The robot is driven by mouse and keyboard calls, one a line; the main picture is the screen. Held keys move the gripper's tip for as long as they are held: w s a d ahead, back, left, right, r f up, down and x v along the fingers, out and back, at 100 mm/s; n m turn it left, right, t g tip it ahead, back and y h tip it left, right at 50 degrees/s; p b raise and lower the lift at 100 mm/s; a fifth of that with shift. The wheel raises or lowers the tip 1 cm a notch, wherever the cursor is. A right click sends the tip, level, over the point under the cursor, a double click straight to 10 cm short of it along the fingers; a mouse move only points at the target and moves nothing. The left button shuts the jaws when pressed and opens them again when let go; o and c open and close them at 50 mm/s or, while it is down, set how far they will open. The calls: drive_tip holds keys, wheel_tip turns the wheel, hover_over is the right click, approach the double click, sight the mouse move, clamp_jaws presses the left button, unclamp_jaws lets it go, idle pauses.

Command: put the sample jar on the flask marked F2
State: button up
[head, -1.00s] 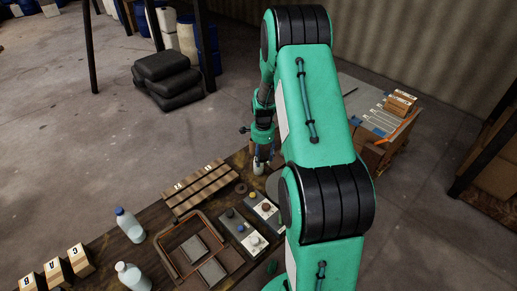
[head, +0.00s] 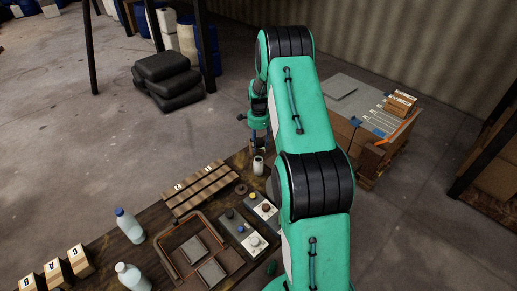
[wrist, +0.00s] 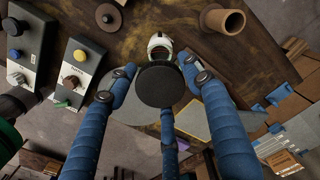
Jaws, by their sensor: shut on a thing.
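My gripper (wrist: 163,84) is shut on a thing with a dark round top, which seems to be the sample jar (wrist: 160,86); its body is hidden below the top. In the head view my gripper (head: 257,143) is at the table's far edge, and the held thing is hard to make out there. A small white open-topped vessel (head: 258,165) stands upright on the table near it. It shows in the wrist view (wrist: 160,42) just past the held top, partly covered by it. I cannot read a mark on it or tell whether it is the flask.
Control boxes with knobs (head: 240,230) stand beside a brown tray (head: 199,252). A wooden rack (head: 200,188), bottles (head: 130,226) and lettered blocks (head: 78,261) are on the table. A brown spool-shaped thing (wrist: 225,20) lies near the white vessel. Stacked boxes (head: 370,115) stand behind.

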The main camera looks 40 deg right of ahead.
sight(258, 148)
drive_tip(key=shift+f, duration=1.75)
drive_tip(key=shift+f, duration=0.1)
drive_tip(key=o, duration=1.1)
drive_tip(key=shift+o, duration=0.2)
wheel_tip(258, 148, up, 12)
drive_tip(key=shift+r, duration=0.1)
